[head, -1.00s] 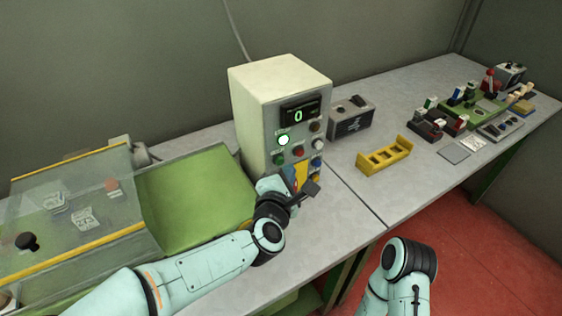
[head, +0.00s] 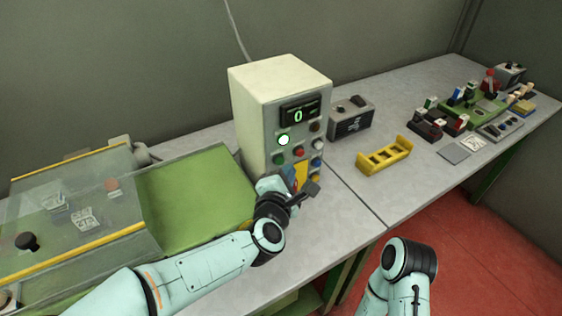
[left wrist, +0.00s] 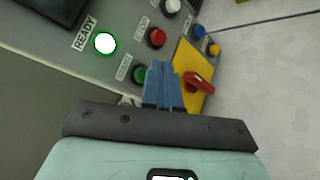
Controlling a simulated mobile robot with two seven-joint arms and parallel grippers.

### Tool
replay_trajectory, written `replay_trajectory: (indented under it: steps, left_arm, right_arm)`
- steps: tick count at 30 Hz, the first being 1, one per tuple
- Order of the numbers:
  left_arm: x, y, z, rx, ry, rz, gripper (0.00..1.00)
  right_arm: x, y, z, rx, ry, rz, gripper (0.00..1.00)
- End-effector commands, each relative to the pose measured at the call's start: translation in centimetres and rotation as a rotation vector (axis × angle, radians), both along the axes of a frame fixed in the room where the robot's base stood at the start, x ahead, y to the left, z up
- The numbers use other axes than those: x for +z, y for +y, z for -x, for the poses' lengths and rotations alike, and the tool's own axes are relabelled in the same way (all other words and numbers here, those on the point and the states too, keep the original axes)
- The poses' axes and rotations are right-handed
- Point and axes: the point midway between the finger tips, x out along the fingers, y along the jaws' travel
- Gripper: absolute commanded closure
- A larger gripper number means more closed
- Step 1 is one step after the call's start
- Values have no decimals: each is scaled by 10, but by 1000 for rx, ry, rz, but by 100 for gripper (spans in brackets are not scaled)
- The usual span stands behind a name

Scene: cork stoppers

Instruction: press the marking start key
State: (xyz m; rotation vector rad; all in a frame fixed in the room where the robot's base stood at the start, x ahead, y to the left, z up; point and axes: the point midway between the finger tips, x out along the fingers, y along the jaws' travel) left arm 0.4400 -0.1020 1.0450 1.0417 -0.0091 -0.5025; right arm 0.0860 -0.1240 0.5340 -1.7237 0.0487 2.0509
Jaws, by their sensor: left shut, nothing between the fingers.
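The cream control box (head: 258,110) stands on the bench with a sloping key panel. A green key (left wrist: 140,74) sits low on the panel; its label is too blurred to read for sure. It also shows in the head view (head: 278,159). Beside it are a red key (left wrist: 157,38) and a lit lamp (left wrist: 105,43) marked READY. My left gripper (left wrist: 160,66) is shut and empty, its blue fingertips at the lower panel, close beside the green key. I cannot tell if they touch it. The fingers partly cover the key's right side. My right gripper is out of view.
A red rotary switch (left wrist: 200,82) on a yellow plate sits just right of the fingers. The display (head: 299,114) reads 0. A clear-covered green machine (head: 197,190) is left of the box. A yellow rack (head: 384,156) and a grey box (head: 351,118) stand right.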

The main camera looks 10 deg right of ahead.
Motion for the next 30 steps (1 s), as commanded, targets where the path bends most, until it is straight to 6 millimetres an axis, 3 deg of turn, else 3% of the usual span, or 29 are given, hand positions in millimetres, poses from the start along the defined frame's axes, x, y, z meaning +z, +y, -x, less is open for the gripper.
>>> replay_trajectory:
  steps: [30]
  left_arm:
    - [0,3,-8,0,0,1,100]
  right_arm:
    - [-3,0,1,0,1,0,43]
